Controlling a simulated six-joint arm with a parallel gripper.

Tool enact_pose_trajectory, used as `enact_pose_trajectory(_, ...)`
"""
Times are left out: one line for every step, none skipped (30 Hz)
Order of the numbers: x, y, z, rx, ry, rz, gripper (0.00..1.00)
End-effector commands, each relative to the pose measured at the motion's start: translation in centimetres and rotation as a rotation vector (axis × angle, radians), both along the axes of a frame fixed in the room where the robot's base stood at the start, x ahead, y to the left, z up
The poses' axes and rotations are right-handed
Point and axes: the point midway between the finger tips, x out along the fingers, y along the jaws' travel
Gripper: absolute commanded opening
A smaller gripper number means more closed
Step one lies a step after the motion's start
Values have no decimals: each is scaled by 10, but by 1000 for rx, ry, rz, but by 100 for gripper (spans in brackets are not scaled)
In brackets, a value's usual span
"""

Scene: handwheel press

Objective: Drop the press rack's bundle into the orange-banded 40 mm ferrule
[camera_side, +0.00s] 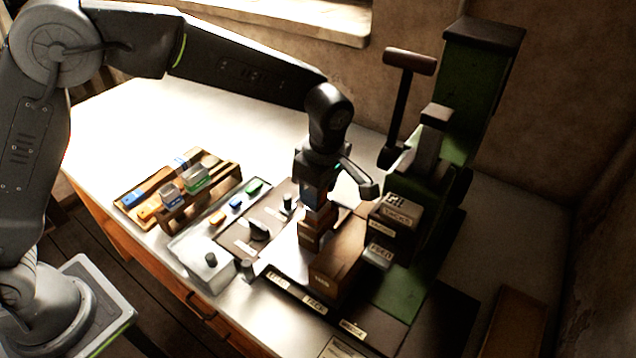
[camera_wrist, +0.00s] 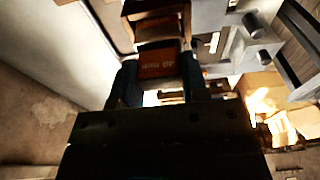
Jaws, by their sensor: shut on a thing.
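My gripper (camera_side: 317,206) points down over the bench in front of the green press. Its jaws are shut on an orange-faced block (camera_wrist: 157,64), whose lettering appears to read 40 mm in the wrist view. In the side view the held block (camera_side: 318,219) is just above a small brown labelled block (camera_side: 309,236); I cannot tell whether they touch. An orange-banded piece (camera_side: 149,210) lies in the wooden rack at the left. I cannot make out a bundle for certain.
The green press (camera_side: 470,95) with its handle (camera_side: 410,62) stands behind right of my gripper. A larger brown block (camera_side: 335,266) stands close in front. The bench (camera_side: 130,115) is clear at the back left.

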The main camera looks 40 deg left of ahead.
Motion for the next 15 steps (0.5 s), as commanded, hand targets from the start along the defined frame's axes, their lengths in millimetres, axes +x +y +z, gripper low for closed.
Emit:
enact_pose_trajectory(0, 0, -2, 0, 1, 0, 18)
enact_pose_trajectory(0, 0, -3, 1, 1, 0, 18)
enact_pose_trajectory(0, 0, -4, 1, 1, 0, 18)
enact_pose_trajectory(0, 0, -5, 1, 1, 0, 18)
enact_pose_trajectory(0, 0, -6, 1, 1, 0, 18)
enact_pose_trajectory(0, 0, -7, 1, 1, 0, 18)
enact_pose_trajectory(0, 0, -8, 1, 1, 0, 18)
enact_pose_trajectory(0, 0, -9, 0, 1, 0, 18)
enact_pose_trajectory(0, 0, -10, 0, 0, 0, 18)
enact_pose_trajectory(0, 0, -11, 0, 0, 0, 18)
enact_pose_trajectory(0, 0, -11, 0, 0, 0, 18)
enact_pose_trajectory(0, 0, -12, 0, 0, 0, 18)
enact_pose_trajectory(0, 0, -12, 0, 0, 0, 18)
enact_pose_trajectory(0, 0, -12, 0, 0, 0, 18)
enact_pose_trajectory(0, 0, -12, 0, 0, 0, 18)
